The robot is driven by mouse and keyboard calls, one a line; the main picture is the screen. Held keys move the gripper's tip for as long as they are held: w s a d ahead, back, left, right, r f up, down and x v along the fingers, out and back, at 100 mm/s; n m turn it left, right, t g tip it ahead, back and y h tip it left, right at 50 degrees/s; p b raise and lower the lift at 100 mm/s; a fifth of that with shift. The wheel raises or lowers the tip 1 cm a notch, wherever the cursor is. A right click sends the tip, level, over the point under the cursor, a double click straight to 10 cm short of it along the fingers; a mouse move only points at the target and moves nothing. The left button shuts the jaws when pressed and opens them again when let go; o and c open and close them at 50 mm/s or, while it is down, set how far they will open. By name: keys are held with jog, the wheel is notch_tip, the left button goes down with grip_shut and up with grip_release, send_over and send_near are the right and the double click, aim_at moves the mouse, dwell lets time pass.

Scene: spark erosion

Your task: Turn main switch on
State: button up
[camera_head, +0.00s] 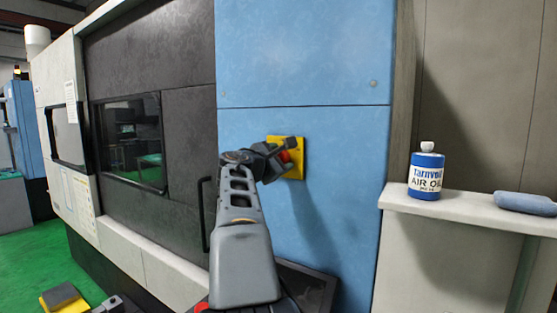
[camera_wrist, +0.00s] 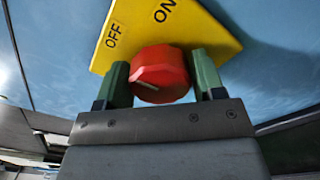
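The main switch is a red round knob (camera_wrist: 160,70) with a pale pointer line, on a yellow plate (camera_wrist: 205,35) marked OFF and ON. The plate lies tilted in the wrist view, with OFF at the left and ON to its right. In the head view the yellow plate (camera_head: 299,171) sits on the blue machine panel, and the red knob (camera_head: 285,157) is partly hidden by my gripper (camera_head: 279,152). In the wrist view my gripper (camera_wrist: 161,80) has one green finger on each side of the knob, and both appear to touch it. The pointer slants slightly, toward neither label clearly.
The blue panel (camera_head: 300,60) is flat around the switch. A dark door with a handle (camera_head: 205,213) is at the left. At the right a shelf (camera_head: 460,208) carries an air oil bottle (camera_head: 426,177) and a blue-grey object (camera_head: 525,203). Green floor shows at lower left.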

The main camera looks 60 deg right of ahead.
jog(key=c, duration=0.5)
jog(key=shift+f+m+b, duration=0.1)
jog(key=shift+m+b, duration=0.2)
jog(key=shift+b, duration=0.05)
jog(key=shift+f+m+b, duration=0.15)
jog(key=shift+m+b, duration=0.75)
jog(key=shift+m, duration=0.1)
jog(key=m+b, duration=0.3)
jog(key=m, duration=0.2)
jog(key=shift+b, duration=0.4)
jog(key=m+b, duration=0.2)
jog(key=m, duration=0.3)
jog(key=shift+m+b, duration=0.3)
jog(key=shift+m, duration=0.1)
jog(key=shift+m+b, duration=0.75)
jog(key=shift+m, duration=1.45)
